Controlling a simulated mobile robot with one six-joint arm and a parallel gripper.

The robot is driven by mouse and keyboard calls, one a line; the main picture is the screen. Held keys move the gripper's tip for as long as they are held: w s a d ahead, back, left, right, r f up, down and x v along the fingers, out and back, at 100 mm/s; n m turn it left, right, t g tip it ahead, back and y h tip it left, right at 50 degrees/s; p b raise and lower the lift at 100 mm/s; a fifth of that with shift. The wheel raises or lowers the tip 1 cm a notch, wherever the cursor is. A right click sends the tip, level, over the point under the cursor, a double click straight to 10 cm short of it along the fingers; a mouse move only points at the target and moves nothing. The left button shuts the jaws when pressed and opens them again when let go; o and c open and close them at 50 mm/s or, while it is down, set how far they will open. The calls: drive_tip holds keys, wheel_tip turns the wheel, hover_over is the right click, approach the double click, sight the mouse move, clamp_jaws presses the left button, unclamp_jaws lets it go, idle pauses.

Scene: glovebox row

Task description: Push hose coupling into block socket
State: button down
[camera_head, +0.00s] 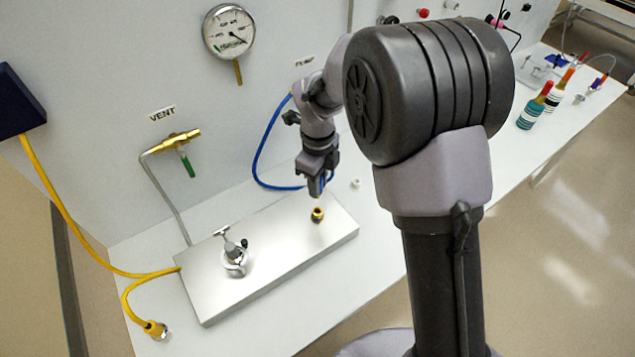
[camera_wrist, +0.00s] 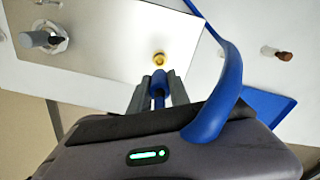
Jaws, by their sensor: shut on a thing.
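The metal block (camera_head: 275,262) lies on the white bench, and its plate also shows in the wrist view (camera_wrist: 100,30). Its brass socket (camera_head: 317,214) stands up near the right end of the block; in the wrist view the socket (camera_wrist: 159,58) is just beyond my fingertips. My gripper (camera_head: 316,188) is above the block near the socket. In the wrist view my gripper (camera_wrist: 158,88) is shut on the blue hose coupling (camera_wrist: 158,78). The coupling's end points toward the socket and appears apart from it. The blue hose (camera_wrist: 231,85) curves away to the right.
A small white cap (camera_head: 356,183) sits right of the block. A gauge (camera_head: 229,31) and green-handled vent valve (camera_head: 183,150) are on the wall.

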wheel_tip(320, 180, down, 5)
drive_tip(key=b, duration=0.4)
drive_tip(key=shift+f, duration=0.1)
drive_tip(key=shift+b, duration=0.45)
idle(1.1)
drive_tip(key=shift+f, duration=0.15)
drive_tip(key=shift+f+b, duration=0.35)
drive_tip(key=shift+b, duration=0.15)
drive_tip(key=shift+f+b, duration=1.05)
drive_tip(key=shift+f, duration=0.05)
drive_tip(key=c, duration=1.1)
unclamp_jaws()
drive_tip(key=shift+c, duration=0.2)
drive_tip(key=shift+r, duration=0.1)
